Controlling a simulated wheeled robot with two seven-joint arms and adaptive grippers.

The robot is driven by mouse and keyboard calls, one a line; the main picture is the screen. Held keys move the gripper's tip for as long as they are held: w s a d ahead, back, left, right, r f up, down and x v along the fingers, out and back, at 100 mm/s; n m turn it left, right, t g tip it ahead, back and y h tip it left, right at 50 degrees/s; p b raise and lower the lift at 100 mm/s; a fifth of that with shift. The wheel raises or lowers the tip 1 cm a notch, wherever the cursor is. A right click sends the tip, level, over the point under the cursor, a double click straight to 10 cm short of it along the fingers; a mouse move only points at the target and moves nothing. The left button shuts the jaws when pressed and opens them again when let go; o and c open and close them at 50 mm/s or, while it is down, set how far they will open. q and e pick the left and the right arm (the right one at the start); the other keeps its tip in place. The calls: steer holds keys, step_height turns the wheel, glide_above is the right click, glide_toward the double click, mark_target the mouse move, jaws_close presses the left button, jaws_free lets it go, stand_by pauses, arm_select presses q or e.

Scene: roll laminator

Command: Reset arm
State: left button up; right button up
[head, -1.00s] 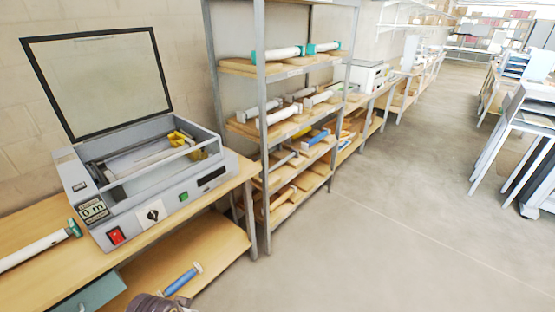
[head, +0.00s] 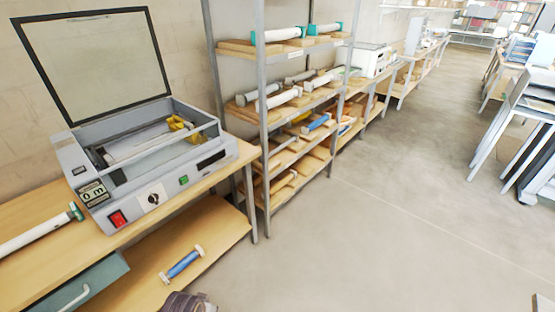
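The grey roll laminator (head: 102,218) stands on the wooden bench at the left, with its framed clear lid (head: 98,62) raised. Inside it are a roller bar and a yellow part (head: 178,123). Its front has a red switch, a round dial, a green button and a small "0 m" display. A dark rounded piece at the bottom edge, left of centre, looks like part of my arm. A small pale piece shows in the bottom right corner; I cannot tell what it is. No fingers of either gripper show.
A white roll (head: 35,232) lies on the bench left of the laminator. A blue roll (head: 184,263) lies on the lower shelf, beside a grey-green drawer (head: 75,288). A metal rack (head: 262,110) holds several rolls. The floor (head: 390,220) at centre right is clear.

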arm_select(q)
steer(key=s+a+f+g+b, duration=0.1)
steer(key=s+f, duration=0.3)
steer(key=f, duration=1)
steer(key=s+f, duration=0.5)
steer(key=f, duration=0.8)
steer(key=s+a+f, duration=0.1)
steer(key=s+f, duration=0.6)
steer(key=s, duration=0.2)
steer(key=s+a+f+g+b, duration=0.1)
steer(key=s+a+f, duration=0.1)
steer(key=s+f, duration=0.5)
steer(key=shift+s+a, duration=0.25)
steer(key=shift+s, duration=0.65)
